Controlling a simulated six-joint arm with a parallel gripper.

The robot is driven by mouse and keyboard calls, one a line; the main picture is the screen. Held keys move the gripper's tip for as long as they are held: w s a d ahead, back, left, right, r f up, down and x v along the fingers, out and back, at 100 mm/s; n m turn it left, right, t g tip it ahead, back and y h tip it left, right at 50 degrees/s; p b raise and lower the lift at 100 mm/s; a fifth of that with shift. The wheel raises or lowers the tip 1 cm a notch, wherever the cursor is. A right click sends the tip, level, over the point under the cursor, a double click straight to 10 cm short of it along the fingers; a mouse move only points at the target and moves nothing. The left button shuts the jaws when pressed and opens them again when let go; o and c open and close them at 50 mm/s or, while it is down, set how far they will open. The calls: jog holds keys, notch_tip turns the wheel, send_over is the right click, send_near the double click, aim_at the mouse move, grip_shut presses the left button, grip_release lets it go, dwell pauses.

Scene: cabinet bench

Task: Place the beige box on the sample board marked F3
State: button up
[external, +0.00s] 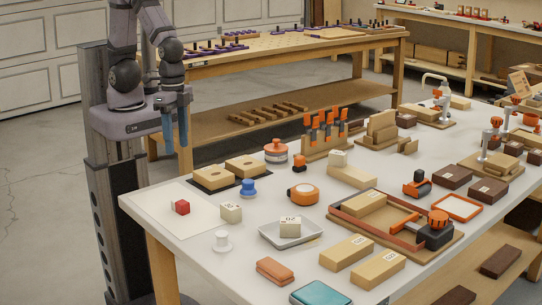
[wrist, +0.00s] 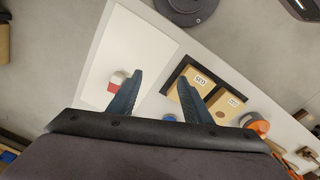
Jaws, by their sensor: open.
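Several beige boxes stand on the white table in the external view. One labelled beige box (external: 231,212) is near the left end, another (external: 290,227) sits in a white tray (external: 268,237), and a third (external: 337,158) rests on a wooden block. I cannot tell which is meant. Labelled wooden boards (external: 346,253) lie at the front, and two more (external: 245,167) lie on a black mat, also seen in the wrist view (wrist: 203,80). No F3 mark is readable. My gripper (external: 176,147) is open and empty above the table's left end, its fingers apart in the wrist view (wrist: 160,78).
A blue knob (external: 248,187), a white spool (external: 222,241) and an orange tape holder (external: 303,193) stand nearby. A wooden frame with a clamp (external: 435,235) is on the right. The table is crowded.

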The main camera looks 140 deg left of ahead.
jog(key=s+m, duration=0.1)
jog(key=s+d+f+m, duration=0.1)
jog(key=s+m, duration=0.1)
jog(key=s+d+m, duration=0.1)
jog(key=s, duration=0.1)
jog(key=shift+s+d+f+m+g, duration=0.1)
jog(key=shift+s+f+m+g, duration=0.1)
jog(key=shift+m+g, duration=0.15)
jog(key=shift+w, duration=0.1)
jog(key=shift+r+p, duration=0.6)
